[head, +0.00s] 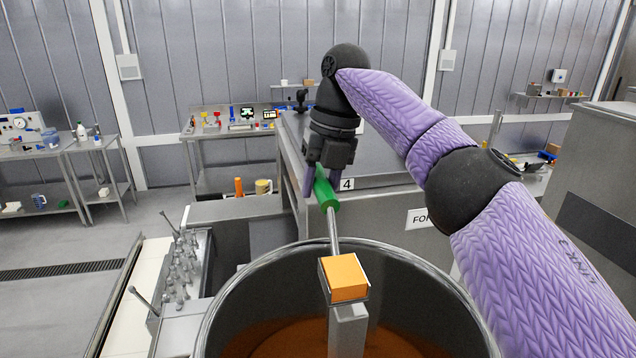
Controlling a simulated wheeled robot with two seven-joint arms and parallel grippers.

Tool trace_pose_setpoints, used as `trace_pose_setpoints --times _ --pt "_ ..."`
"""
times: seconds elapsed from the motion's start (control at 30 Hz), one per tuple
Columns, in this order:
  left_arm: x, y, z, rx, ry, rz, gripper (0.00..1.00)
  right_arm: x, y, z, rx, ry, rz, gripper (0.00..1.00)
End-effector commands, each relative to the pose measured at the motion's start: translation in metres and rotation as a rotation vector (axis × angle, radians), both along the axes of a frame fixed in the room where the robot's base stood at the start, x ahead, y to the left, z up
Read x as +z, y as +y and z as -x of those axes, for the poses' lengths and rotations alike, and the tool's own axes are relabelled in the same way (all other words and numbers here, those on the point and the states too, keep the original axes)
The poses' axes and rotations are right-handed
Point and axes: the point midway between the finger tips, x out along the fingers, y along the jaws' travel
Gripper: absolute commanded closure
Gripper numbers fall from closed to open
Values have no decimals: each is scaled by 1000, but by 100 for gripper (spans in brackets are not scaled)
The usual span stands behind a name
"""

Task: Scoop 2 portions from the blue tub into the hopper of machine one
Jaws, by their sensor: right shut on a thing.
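My right gripper (322,180) is shut on the green handle (327,194) of a scoop, pointing down. The scoop's thin metal shaft (333,232) runs down to a square metal scoop head that holds an orange block of filling (346,276). The loaded scoop is over a large round metal vessel (222,300), inside its rim in the picture. Orange-brown filling (290,340) lies low in the vessel. I cannot tell from any label whether this is machine one's hopper. The blue tub cannot be made out. My left gripper is not in view.
A grey machine body with a "4" label (347,184) stands behind the vessel. A row of metal fittings (180,265) is at the left. A back bench (225,132) holds small items. Open floor (60,240) lies at the left.

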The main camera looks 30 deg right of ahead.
Motion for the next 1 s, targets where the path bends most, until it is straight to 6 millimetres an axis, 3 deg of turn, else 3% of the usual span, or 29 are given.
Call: trace_pose_setpoints --times 0.23,0.83,1.0 --pt "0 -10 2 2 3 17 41 7 0 6 2 -72 21 100" --pt "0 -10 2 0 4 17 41 56 16 69 3 -590 145 100" --pt "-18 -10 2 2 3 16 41 61 22 90 6 -726 178 100"
